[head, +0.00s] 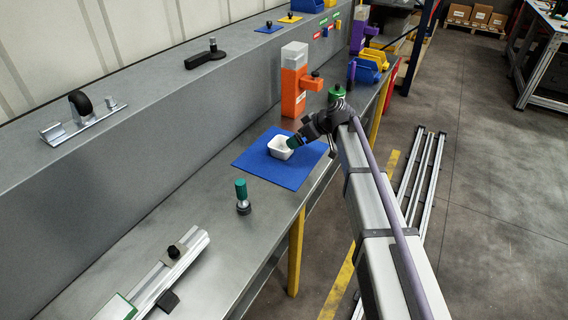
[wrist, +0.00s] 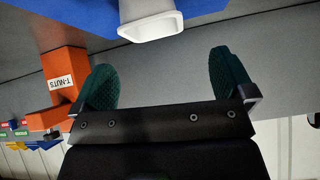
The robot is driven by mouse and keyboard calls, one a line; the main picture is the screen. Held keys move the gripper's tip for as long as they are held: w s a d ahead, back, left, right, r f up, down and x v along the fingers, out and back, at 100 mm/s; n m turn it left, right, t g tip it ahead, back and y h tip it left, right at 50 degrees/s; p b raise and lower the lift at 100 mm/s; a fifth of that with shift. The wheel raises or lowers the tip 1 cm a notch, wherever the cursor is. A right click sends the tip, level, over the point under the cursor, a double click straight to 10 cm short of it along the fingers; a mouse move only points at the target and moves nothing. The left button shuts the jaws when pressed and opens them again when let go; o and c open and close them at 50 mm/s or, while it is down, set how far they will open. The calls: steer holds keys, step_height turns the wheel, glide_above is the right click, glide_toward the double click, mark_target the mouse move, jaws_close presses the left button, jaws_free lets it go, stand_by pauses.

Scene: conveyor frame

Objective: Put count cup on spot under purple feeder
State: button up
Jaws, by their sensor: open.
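The white count cup (head: 281,147) stands upright on a blue mat (head: 252,167) on the grey bench. My gripper (head: 296,141) is at the cup's right side in the head view. In the wrist view my gripper (wrist: 163,80) has its two green fingers spread with nothing between them, and the cup (wrist: 150,22) lies just beyond the fingertips. The purple feeder (head: 357,36) stands farther back along the bench. The spot under it cannot be made out.
An orange feeder (head: 292,85) stands behind the mat, with its T-NUTS label in the wrist view (wrist: 62,82). A green-handled tool (head: 242,197) stands in front.

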steer(key=n+b, duration=0.1)
steer(key=b, duration=0.3)
glide_toward(282, 145)
steer(key=shift+s+a+f, duration=0.25)
steer(key=shift+s+a, duration=0.25)
steer(key=shift+s, duration=0.05)
steer(key=shift+s+a+f, duration=0.2)
steer(key=shift+s+a, duration=0.35)
steer(key=shift+w+a+f, duration=0.1)
steer(key=shift+a+f, duration=0.05)
steer(key=shift+a, duration=0.2)
steer(key=b+x, duration=0.4)
steer(key=x, duration=0.1)
steer(key=shift+d+f, duration=0.1)
steer(key=shift+r, duration=0.2)
steer(key=shift+c, duration=0.2)
steer(key=c, duration=0.9)
